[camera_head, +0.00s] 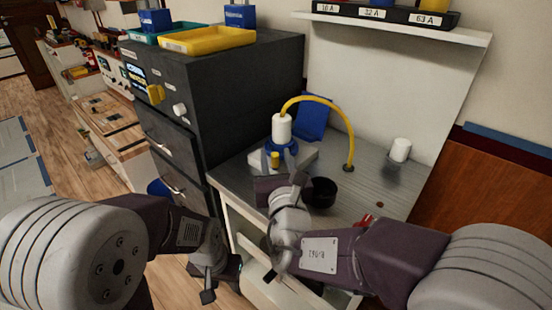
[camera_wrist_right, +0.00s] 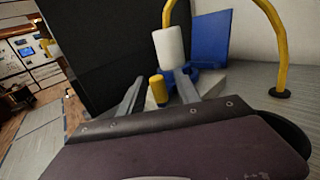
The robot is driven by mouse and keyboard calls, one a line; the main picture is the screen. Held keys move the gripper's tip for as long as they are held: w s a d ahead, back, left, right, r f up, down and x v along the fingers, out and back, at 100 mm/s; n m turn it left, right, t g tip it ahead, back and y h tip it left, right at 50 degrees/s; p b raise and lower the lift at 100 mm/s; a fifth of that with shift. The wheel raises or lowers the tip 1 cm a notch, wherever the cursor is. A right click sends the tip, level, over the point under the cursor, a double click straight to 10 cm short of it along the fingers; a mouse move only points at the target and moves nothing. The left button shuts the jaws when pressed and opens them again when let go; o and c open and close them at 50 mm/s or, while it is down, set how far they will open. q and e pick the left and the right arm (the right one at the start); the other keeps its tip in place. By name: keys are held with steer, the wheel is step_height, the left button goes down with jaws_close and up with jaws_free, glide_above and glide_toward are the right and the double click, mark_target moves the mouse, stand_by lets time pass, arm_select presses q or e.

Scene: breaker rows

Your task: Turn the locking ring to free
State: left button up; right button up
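A white plug (camera_head: 282,128) stands upright with a blue locking ring (camera_head: 283,147) around its lower part, on a pale block on the grey bench top. A yellow peg (camera_head: 275,159) sticks up at the ring's near side. My right gripper (camera_wrist_right: 158,94) is open, with its two fingers on either side of the yellow peg (camera_wrist_right: 157,88) and gaps visible. The ring (camera_wrist_right: 184,80) is partly hidden behind the fingers and plug (camera_wrist_right: 169,46) in the right wrist view. My left gripper (camera_head: 224,286) hangs low before the bench, seemingly open and empty.
A yellow cable (camera_head: 345,112) arches from the plug to the bench. A black cup (camera_head: 321,192) stands close to my right gripper. A blue panel (camera_head: 313,117) is behind the plug, a white cylinder (camera_head: 401,150) to the right, and a dark cabinet (camera_head: 245,90) to the left.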

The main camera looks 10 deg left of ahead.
steer(key=shift+s, duration=0.1)
steer(key=v, duration=0.7)
steer(key=shift+s, duration=0.4)
steer(key=shift+s+d, duration=0.3)
steer(key=shift+s, duration=0.25)
steer(key=shift+f, duration=0.1)
